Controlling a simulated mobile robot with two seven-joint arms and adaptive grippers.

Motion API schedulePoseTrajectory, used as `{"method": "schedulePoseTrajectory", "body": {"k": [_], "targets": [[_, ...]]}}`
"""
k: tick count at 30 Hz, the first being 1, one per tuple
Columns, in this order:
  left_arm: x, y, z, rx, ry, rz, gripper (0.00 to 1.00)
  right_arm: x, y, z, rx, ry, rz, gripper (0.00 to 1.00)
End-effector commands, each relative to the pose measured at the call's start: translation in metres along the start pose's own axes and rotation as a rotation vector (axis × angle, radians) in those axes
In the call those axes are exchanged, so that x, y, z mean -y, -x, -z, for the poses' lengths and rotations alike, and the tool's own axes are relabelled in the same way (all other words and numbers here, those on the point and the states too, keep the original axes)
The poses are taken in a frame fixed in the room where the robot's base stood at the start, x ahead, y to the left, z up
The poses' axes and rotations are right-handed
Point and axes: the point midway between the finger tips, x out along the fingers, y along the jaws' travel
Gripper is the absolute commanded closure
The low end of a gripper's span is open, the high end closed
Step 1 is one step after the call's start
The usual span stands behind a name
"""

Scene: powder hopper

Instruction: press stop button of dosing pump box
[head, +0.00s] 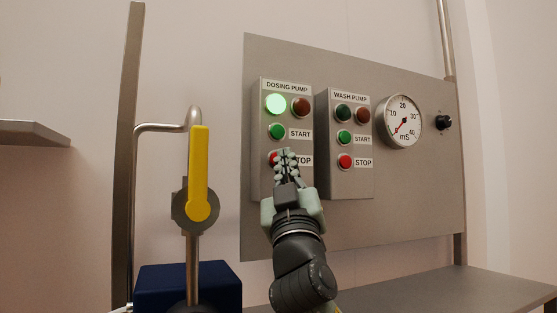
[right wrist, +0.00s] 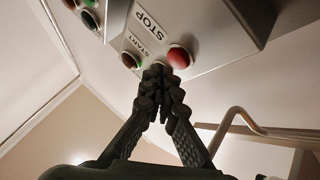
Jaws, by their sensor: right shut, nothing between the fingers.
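The dosing pump box (head: 262,178) is the left grey box on the upright panel. Its green lamp (head: 276,104) glows and the red lamp (head: 301,107) beside it is dark. Its green start button (head: 277,131) sits above the red stop button (head: 272,158), which is partly hidden by my right gripper (head: 286,156). That gripper is shut and empty, its fingertips in front of the stop button. In the right wrist view, the closed fingertips (right wrist: 160,76) are close beside a red button (right wrist: 179,56); I cannot tell whether they touch it. My left gripper is not in view.
The wash pump box (head: 345,185) stands just right, with its own red stop button (head: 345,162). A gauge (head: 403,121) and black knob (head: 443,122) are farther right. A yellow valve handle (head: 199,172) on a pipe and a blue block (head: 155,285) are left.

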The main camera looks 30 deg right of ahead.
Motion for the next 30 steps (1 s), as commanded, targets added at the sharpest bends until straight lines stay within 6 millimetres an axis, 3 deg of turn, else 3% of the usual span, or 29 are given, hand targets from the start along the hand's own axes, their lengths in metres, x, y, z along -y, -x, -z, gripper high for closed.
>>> {"method": "schedulePoseTrajectory", "body": {"k": [30], "targets": [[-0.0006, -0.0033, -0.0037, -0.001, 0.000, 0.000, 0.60, 0.0058, -0.0081, -0.0062, 0.001, 0.000, -0.001, 1.00]]}}
